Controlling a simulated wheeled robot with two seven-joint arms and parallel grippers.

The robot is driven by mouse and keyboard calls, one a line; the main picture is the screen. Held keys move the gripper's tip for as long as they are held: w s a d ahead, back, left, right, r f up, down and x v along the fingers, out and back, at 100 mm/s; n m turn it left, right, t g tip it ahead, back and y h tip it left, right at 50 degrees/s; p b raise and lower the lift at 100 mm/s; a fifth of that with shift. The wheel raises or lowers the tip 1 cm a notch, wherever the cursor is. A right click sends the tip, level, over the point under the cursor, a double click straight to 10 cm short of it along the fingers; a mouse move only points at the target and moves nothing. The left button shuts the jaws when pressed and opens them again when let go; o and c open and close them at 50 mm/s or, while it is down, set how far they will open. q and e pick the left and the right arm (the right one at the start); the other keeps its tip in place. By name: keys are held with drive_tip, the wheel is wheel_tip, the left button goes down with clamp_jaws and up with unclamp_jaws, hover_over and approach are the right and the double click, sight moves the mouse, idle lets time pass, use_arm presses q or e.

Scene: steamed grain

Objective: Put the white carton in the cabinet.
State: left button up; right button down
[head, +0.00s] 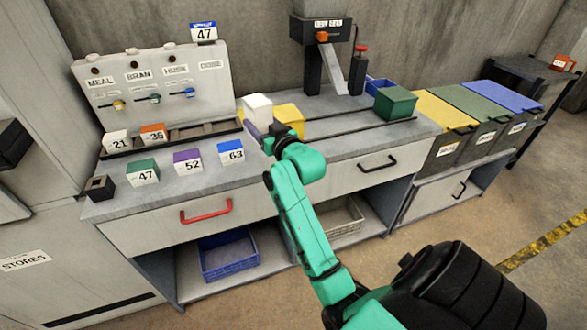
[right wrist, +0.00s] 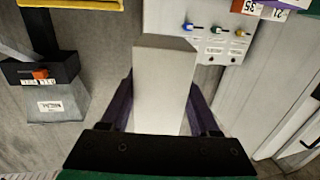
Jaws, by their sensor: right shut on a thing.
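A low cabinet with a black-handled door (head: 437,203) is at the right end of the bench and looks shut. My left gripper is out of view.
A yellow block (head: 290,118) stands just right of the carton. A blue crate (head: 228,256) sits on the open shelf below.

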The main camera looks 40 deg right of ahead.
drive_tip(key=s+d+r+m+h+b, duration=0.1)
drive_tip(key=d+r+m+h+b, duration=0.25)
drive_tip(key=d+r, duration=0.6)
drive_tip(key=shift+n+g, duration=0.4)
drive_tip(key=shift+n, duration=0.15)
drive_tip(key=f, duration=0.7)
drive_tip(key=d+f, duration=0.1)
drive_tip(key=f, duration=0.6)
drive_tip(key=f+b, duration=0.1)
drive_tip(key=f, duration=0.6)
drive_tip(key=shift+s+d, duration=0.1)
drive_tip(key=shift+d, duration=0.05)
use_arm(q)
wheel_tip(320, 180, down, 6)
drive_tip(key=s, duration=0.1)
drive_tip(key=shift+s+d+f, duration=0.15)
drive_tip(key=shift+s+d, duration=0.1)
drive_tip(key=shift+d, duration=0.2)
use_arm(e)
drive_tip(key=shift+c, duration=0.6)
unclamp_jaws()
drive_tip(key=shift+r, duration=0.1)
